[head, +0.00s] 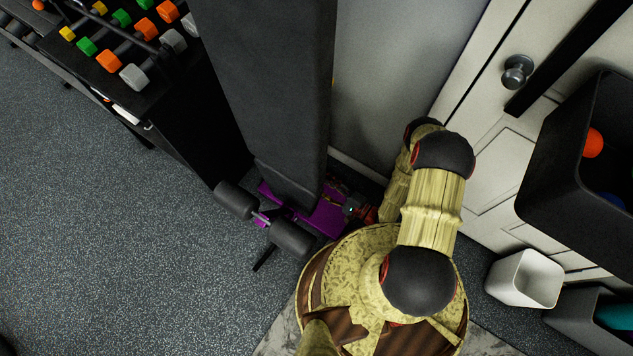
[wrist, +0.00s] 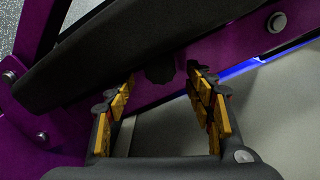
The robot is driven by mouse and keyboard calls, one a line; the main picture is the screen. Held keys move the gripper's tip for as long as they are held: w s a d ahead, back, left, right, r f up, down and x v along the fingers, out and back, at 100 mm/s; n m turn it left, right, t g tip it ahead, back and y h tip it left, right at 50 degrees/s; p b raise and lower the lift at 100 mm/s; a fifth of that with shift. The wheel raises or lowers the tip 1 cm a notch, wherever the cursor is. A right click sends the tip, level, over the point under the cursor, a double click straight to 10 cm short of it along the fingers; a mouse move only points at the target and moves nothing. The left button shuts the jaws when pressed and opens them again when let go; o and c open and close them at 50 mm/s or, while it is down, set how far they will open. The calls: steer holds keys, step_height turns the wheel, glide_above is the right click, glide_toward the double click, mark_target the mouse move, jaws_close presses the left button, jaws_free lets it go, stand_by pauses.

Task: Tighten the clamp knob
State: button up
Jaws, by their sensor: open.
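The clamp knob (wrist: 160,70) is a small dark knob on the purple frame (wrist: 240,55) in the wrist view. My gripper (wrist: 162,88) is open, with its yellow-padded fingers on either side of the knob's line and the knob showing between the fingertips. I cannot tell whether the fingers touch it. In the head view the purple frame (head: 325,217) shows at the foot of the tall dark padded bench, and my gripper (head: 362,211) is low beside it, partly hidden by my arm. The knob cannot be made out in the head view.
The dark bench pad (head: 265,90) stands upright close left of my arm. A dumbbell rack (head: 170,130) is at upper left. A white door (head: 490,130), a black bin (head: 550,150) and a white bin (head: 525,278) are at right. The floor at left is clear.

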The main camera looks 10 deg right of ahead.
steer(key=shift+b+x, duration=0.3)
steer(key=shift+x, duration=1)
steer(key=c, duration=0.3)
steer(key=c, duration=0.8)
steer(key=shift+c, duration=0.3)
